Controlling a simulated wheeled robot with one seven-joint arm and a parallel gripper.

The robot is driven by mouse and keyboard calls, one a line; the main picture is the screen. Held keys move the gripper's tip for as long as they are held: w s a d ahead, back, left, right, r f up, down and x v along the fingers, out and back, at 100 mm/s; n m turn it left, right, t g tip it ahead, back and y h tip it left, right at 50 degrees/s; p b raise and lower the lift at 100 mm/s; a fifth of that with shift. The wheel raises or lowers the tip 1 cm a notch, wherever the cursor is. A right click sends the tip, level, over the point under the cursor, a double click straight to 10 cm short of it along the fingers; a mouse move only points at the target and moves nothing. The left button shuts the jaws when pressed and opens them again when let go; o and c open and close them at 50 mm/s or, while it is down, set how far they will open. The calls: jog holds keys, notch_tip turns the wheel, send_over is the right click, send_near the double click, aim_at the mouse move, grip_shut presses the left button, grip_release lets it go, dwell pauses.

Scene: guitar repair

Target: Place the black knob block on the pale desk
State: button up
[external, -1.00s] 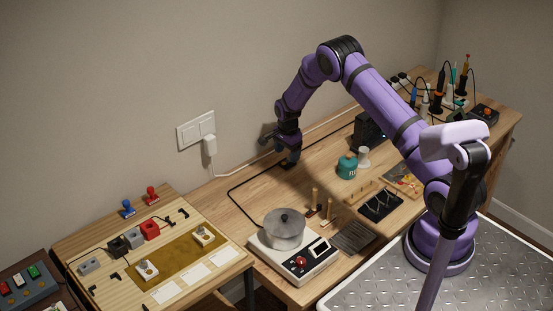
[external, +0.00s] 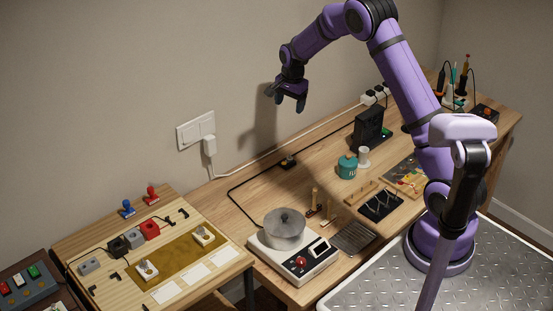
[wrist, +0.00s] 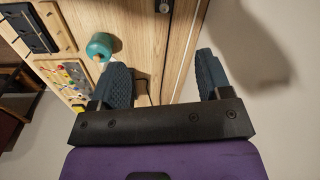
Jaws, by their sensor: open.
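A small black block with an orange-brown top (external: 288,162), which looks like the knob block, rests on the long light-wood desk (external: 320,183) near the wall, beside the black cord. In the wrist view, a small black piece at the top edge (wrist: 163,6) appears to be the same block, partly cut off. My gripper (external: 290,103) is well above the desk, up and away from the block. Its fingers are spread with nothing between them, as the wrist view also shows (wrist: 168,85). Another black block with an orange knob (external: 485,113) sits at the desk's far right end.
A separate pale wood table (external: 75,248) stands left. Desk around the block is clear.

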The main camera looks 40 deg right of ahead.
jog(key=s+a+r+n+t, duration=0.1)
jog(key=s+a+r+n, duration=0.25)
jog(key=s+r, duration=0.75)
jog(key=s+a+r+n+t, duration=0.1)
jog(key=s+a+r+n, duration=0.25)
jog(key=s+r, duration=0.8)
jog(key=s+a+r+n+t, duration=0.1)
jog(key=s+n, duration=0.3)
jog(key=s, duration=0.8)
jog(key=s+a+r+n+t, duration=0.1)
jog(key=s+r+n, duration=0.2)
jog(key=s, duration=0.9)
jog(key=shift+a+n, duration=0.35)
jog(key=shift+n, duration=0.25)
